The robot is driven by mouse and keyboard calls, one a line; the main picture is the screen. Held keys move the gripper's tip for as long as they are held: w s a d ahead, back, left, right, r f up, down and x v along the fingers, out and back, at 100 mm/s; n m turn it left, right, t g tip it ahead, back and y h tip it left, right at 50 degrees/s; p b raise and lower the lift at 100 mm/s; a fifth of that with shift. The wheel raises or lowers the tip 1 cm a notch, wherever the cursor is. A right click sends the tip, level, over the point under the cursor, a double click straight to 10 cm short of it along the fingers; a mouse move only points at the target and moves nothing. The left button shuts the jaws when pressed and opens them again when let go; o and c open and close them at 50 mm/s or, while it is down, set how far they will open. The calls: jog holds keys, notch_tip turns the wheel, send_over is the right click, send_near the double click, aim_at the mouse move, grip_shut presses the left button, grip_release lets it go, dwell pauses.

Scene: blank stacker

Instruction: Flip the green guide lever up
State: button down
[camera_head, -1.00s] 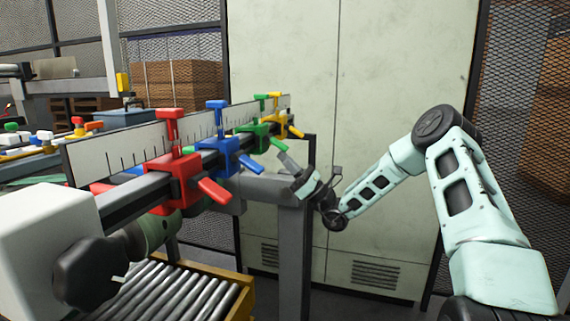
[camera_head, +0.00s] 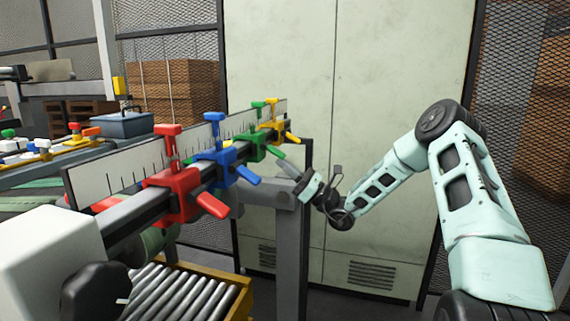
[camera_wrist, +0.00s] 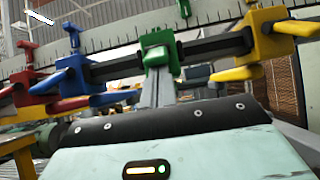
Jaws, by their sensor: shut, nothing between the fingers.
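The green guide (camera_head: 254,141) is clamped on the dark rail between the blue and yellow guides. Its green lever (camera_head: 277,152) sticks out to the right and slightly down in the head view. My gripper (camera_head: 285,165) is shut and empty, its fingertips just below and very close to this lever. I cannot tell whether they touch. In the wrist view the green guide (camera_wrist: 160,48) is straight ahead. My shut grey fingers (camera_wrist: 154,80) point up at it and cover its lower part, so the lever is mostly hidden there.
The blue guide (camera_head: 216,162) and red guide (camera_head: 172,192) sit nearer on the rail, the yellow guide (camera_head: 273,124) farther. Their levers also stick out to the right. A grey post (camera_head: 291,250) stands below my gripper. A tall pale cabinet (camera_head: 385,90) is behind.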

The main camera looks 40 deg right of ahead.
jog(key=shift+s+d+r+g+h+p, duration=0.25)
jog(key=shift+r+g+h+p, duration=0.35)
jog(key=shift+p, duration=0.9)
jog(key=shift+s+d+r+g+h+p, duration=0.1)
jog(key=shift+s+r+g+h+p, duration=0.15)
jog(key=shift+r+p, duration=0.9)
jog(key=r+g+h+p, duration=0.1)
jog(key=g+p, duration=0.1)
jog(key=p, duration=0.1)
jog(key=r+g+h+p, duration=0.1)
jog(key=p, duration=0.3)
jog(key=r+g+h+p, duration=0.1)
jog(key=g+h+p, duration=0.1)
jog(key=p, duration=0.2)
jog(key=shift+s+d+r+g, duration=0.15)
jog(key=shift+s+d+g, duration=0.1)
jog(key=shift+d+g, duration=0.1)
jog(key=shift+a+r, duration=0.15)
jog(key=shift+r, duration=0.1)
jog(key=shift+f, duration=0.1)
jog(key=b, duration=0.5)
send_near(275, 149)
jog(key=f+v, duration=0.1)
jog(key=v, duration=0.5)
jog(key=shift+s+d, duration=0.3)
jog(key=shift+s, duration=0.05)
